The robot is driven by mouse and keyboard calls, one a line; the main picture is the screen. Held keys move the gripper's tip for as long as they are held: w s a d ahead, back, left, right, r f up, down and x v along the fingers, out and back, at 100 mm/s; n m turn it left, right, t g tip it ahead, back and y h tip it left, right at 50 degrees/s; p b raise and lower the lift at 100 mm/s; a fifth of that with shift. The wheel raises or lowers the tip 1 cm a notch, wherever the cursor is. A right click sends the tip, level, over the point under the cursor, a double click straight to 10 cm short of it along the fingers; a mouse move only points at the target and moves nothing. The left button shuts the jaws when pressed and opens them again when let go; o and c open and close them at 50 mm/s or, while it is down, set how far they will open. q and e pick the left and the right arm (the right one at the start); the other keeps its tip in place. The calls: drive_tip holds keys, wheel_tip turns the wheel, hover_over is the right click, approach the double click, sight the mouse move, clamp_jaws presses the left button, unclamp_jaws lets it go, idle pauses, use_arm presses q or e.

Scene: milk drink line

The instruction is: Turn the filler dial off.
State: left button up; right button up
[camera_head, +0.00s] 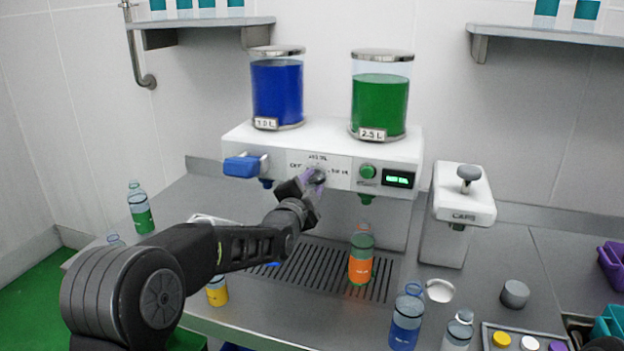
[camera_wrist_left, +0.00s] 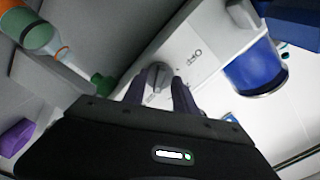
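The filler dial (camera_head: 318,175) is a dark knob on the white filler's front panel, with printed labels to its left and right. It also shows in the left wrist view (camera_wrist_left: 157,77), with the OFF label to its right there. My left gripper (camera_head: 309,182) is at the panel, its purple fingers on either side of the dial. In the left wrist view the fingers (camera_wrist_left: 160,88) stand apart with the dial between their tips; whether they press on it is unclear. The dial's pointer setting is hard to read.
The filler (camera_head: 240,140) carries blue and green tanks, a blue lever (camera_head: 242,166), a green button (camera_head: 367,171) and a lit display (camera_head: 398,179). An orange-and-green bottle (camera_head: 361,255) stands on the drain grate below. The caps machine (camera_head: 463,195) is to the right.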

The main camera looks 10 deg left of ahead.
use_arm(q)
drive_tip(key=shift+w, duration=0.1)
drive_tip(key=shift+c, duration=0.4)
clamp_jaws()
